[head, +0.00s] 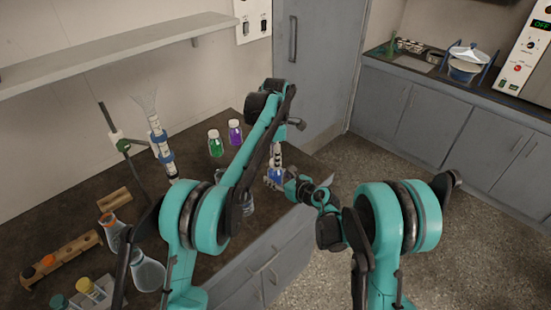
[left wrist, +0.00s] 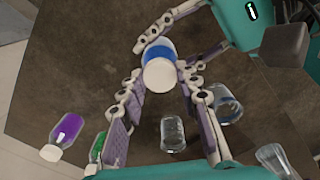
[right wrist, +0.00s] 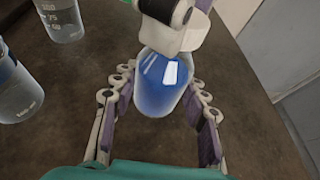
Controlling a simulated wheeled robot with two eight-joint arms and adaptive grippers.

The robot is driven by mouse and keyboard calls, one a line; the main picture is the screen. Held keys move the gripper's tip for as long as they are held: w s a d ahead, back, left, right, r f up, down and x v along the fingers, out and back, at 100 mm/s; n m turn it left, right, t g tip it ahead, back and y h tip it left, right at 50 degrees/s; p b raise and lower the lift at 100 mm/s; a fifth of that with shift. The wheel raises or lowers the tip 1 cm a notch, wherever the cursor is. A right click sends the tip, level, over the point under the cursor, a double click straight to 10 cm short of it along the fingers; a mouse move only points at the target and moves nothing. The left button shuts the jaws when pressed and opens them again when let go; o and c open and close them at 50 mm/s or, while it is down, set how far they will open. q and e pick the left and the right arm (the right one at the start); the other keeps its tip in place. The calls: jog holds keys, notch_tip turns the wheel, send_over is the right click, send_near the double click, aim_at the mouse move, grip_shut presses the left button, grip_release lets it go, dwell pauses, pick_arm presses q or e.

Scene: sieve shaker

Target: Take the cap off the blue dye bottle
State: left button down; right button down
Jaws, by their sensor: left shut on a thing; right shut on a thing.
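The blue dye bottle (right wrist: 160,88) stands upright near the table's front edge; it also shows in the head view (head: 275,176). My right gripper (right wrist: 160,72) is shut on the bottle's body, one finger on each side. The white cap (left wrist: 160,75) sits at the bottle's top in the left wrist view. My left gripper (left wrist: 158,72) comes down from above and is shut on the cap, its fingertips at the cap's sides. In the right wrist view the left fingers partly hide the cap, so I cannot tell whether it is loosened.
A green bottle (head: 215,142) and a purple bottle (head: 235,132) stand behind on the table. Glass beakers (left wrist: 172,133) are close to the left gripper. Flasks (head: 147,270) and a wooden rack (head: 62,256) are at the left. A grey cabinet counter (head: 440,80) is at the far right.

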pick_arm(q)
jog(key=n, duration=0.2)
jog(key=shift+n, duration=0.3)
jog(key=shift+r, duration=0.1)
dwell(0.3)
jog(key=shift+r, duration=1)
jog(key=shift+r, duration=2.05)
pick_arm(e)
jog(key=c, duration=0.7)
grip_release()
jog(key=shift+c, duration=0.2)
